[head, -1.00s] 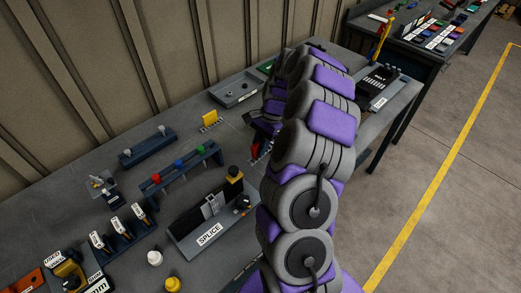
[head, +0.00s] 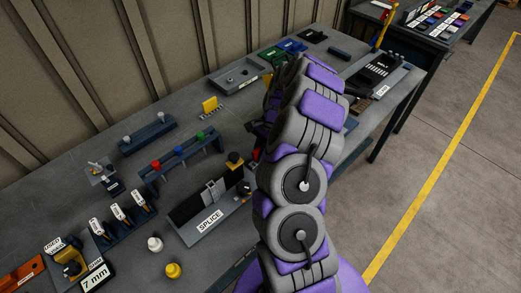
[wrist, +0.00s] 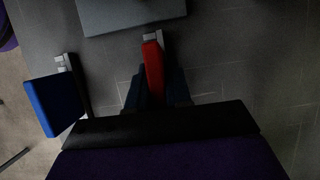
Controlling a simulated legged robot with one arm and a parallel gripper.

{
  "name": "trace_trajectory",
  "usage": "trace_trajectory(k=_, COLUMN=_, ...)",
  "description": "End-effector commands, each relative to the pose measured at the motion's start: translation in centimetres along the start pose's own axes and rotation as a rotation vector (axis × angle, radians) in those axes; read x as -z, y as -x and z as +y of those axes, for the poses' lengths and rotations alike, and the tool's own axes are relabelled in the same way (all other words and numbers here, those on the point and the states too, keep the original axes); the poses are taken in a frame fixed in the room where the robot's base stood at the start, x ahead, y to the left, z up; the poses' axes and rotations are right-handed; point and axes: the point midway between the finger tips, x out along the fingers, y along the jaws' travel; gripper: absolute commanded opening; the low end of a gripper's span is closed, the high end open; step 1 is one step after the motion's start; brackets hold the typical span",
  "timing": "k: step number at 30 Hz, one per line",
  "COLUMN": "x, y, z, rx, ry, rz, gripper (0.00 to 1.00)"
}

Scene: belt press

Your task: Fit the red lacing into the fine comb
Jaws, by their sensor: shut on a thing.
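In the wrist view a red bar with a pale metal end, which I take to be the red lacing (wrist: 153,66), stands between the dark fingers of my gripper (wrist: 154,84). The gripper is shut on it, over a grey surface. A blue piece (wrist: 53,104) with a similar pale metal end lies to the left. In the head view my arm hides most of the gripper; only a little dark and red shows beside the arm. I cannot tell for sure which thing is the fine comb.
The splice fixture (head: 208,218) and a rack with red, blue and green knobs (head: 180,158) stand left of my arm. A black device (head: 376,72) sits right. A grey block (wrist: 130,14) is ahead in the wrist view.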

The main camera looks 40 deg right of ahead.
Motion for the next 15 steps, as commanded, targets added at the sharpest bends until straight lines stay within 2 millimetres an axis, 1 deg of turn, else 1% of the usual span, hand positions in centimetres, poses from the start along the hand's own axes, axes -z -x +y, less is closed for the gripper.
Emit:
trace_trajectory(k=7, x=0.08, y=-0.17, z=-0.03, rx=0.0, ry=0.0, rz=0.001, gripper=0.0)
trace_trajectory(k=8, x=0.11, y=-0.2, z=-0.04, rx=0.0, ry=0.0, rz=0.001, gripper=0.2)
trace_trajectory(k=15, x=0.12, y=-0.17, z=-0.06, rx=0.001, ry=0.0, rz=0.001, gripper=0.43)
